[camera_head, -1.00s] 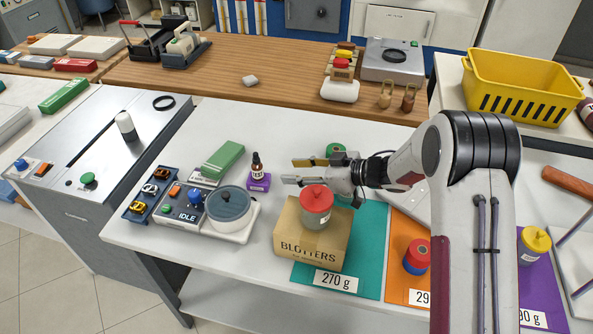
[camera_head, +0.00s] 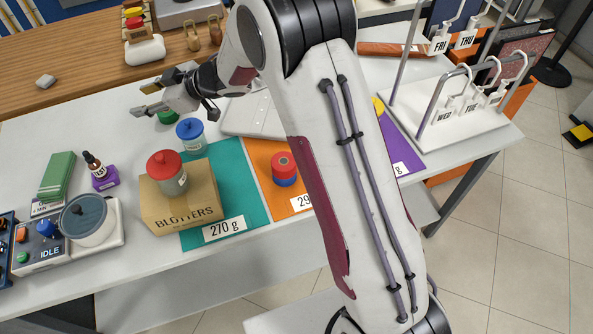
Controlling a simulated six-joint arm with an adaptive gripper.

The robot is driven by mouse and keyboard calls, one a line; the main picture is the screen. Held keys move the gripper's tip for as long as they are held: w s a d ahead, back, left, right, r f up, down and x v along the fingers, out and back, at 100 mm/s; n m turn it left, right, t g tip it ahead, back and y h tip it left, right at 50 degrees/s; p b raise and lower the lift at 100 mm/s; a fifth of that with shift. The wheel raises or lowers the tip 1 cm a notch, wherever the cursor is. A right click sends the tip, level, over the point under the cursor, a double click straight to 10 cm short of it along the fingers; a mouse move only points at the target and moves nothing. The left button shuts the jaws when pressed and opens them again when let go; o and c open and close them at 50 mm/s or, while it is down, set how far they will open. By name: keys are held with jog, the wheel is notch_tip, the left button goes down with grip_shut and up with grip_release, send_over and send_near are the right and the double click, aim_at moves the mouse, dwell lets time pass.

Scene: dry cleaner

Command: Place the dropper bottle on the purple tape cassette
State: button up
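The dropper bottle (camera_head: 95,164) is small and dark with a black dropper top and a white label, at the left of the white table. The purple tape cassette (camera_head: 107,182) is at the bottle's foot. The bottle looks upright on it, though I cannot fully tell whether it rests on it or stands just behind. My gripper (camera_head: 140,98) is above and right of the bottle in the picture, apart from it. Its two fingers are spread and nothing shows between them.
A red-lidded jar (camera_head: 168,174) stands on the blotters box (camera_head: 182,211). A blue-lidded jar (camera_head: 190,136) and a green lid (camera_head: 168,118) are near my gripper. A green box (camera_head: 57,176) and a pot (camera_head: 87,218) on a scale flank the bottle.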

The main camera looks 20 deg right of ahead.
jog(key=d+r+m+t+h, duration=0.4)
jog(key=d+r+h, duration=0.1)
jog(key=d+r, duration=0.65)
jog(key=s+d+r+m+h, duration=0.45)
jog(key=s+d, duration=0.45)
jog(key=d, duration=0.3)
jog(key=s+d+m+g+h, duration=0.1)
jog(key=s+d+m, duration=0.15)
jog(key=s, duration=0.55)
jog(key=s+d+m+g+h, duration=0.1)
jog(key=s+d+g+h, duration=0.1)
jog(key=s+d, duration=0.35)
jog(key=s+a+f+g+y, duration=0.1)
jog(key=s+a+f, duration=0.1)
jog(key=s, duration=0.8)
jog(key=s+a+f+m+g+y, duration=0.1)
jog(key=s+a+f, duration=0.1)
jog(key=s, duration=0.7)
jog(key=shift+s+f+g, duration=0.35)
jog(key=shift+f+g, duration=0.05)
jog(key=shift+f, duration=0.2)
